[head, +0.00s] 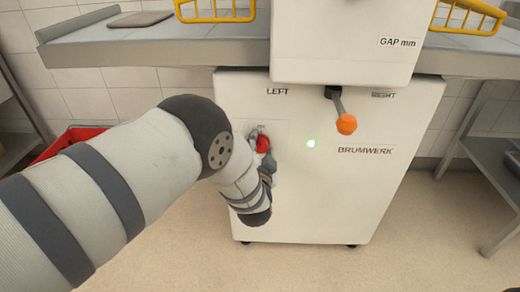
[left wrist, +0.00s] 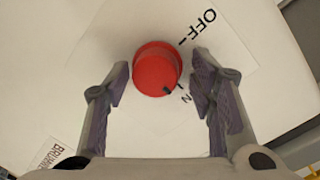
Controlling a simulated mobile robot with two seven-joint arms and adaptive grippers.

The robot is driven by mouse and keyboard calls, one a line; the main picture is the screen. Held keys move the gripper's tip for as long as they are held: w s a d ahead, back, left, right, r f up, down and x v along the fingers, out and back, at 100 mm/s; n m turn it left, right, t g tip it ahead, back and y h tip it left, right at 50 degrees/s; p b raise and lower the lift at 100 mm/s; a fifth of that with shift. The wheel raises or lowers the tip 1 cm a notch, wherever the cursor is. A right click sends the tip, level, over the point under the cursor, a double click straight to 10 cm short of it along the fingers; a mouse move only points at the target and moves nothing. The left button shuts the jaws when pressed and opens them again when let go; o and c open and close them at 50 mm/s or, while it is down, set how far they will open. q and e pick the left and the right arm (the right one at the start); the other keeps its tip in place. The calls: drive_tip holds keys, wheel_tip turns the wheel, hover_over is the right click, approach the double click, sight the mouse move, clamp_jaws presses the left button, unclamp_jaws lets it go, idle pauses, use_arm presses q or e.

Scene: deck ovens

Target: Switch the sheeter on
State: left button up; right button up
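The sheeter (head: 350,200) is a white machine straight ahead. My left gripper (head: 262,138) is at the panel by the knob. Its fingers (left wrist: 163,75) are open on either side of the knob, with gaps showing. My right gripper is not in view.
An orange-tipped lever (head: 346,124) hangs under the upper housing between the LEFT and RIGHT labels. A grey table (head: 200,48) extends to both sides above the panel, with yellow wire guards (head: 215,18). A red crate (head: 68,140) stands behind my left arm.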

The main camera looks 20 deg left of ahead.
use_arm(q)
drive_tip(key=shift+s+f, duration=0.15)
drive_tip(key=shift+s+d, duration=0.15)
drive_tip(key=shift+s, duration=0.2)
drive_tip(key=v, duration=1.1)
